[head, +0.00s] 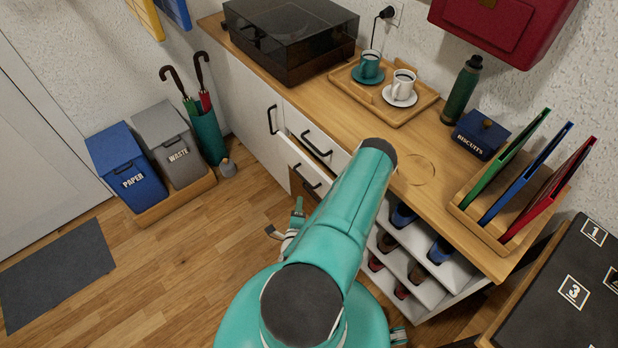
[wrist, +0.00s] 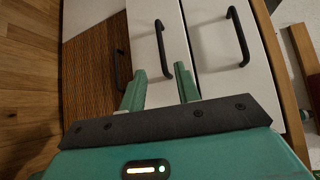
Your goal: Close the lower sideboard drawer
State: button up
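The sideboard (head: 251,95) has a white lower drawer (head: 295,162) with a black bar handle (head: 306,176). Its front stands out past the upper drawer (head: 318,140), so it is partly open. My arm covers its right part in the head view. In the wrist view, which is turned sideways, the lower drawer (wrist: 152,25) shows its handle (wrist: 162,45) just beyond my gripper (wrist: 162,85). The gripper is open and empty. One end of the handle appears between the fingertips; contact cannot be told. The upper drawer's handle (wrist: 239,38) is to the right.
A brown woven front (wrist: 95,62) with a black handle (wrist: 118,70) lies beside the lower drawer in the wrist view. Bins (head: 130,170) and an umbrella stand (head: 207,132) are at left. A dark table (head: 570,285) stands at right. Floor (head: 170,260) left of me is clear.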

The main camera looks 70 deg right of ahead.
aim_at(303, 177)
jog(key=x, duration=1.4)
jog(key=shift+s, duration=0.15)
grip_shut()
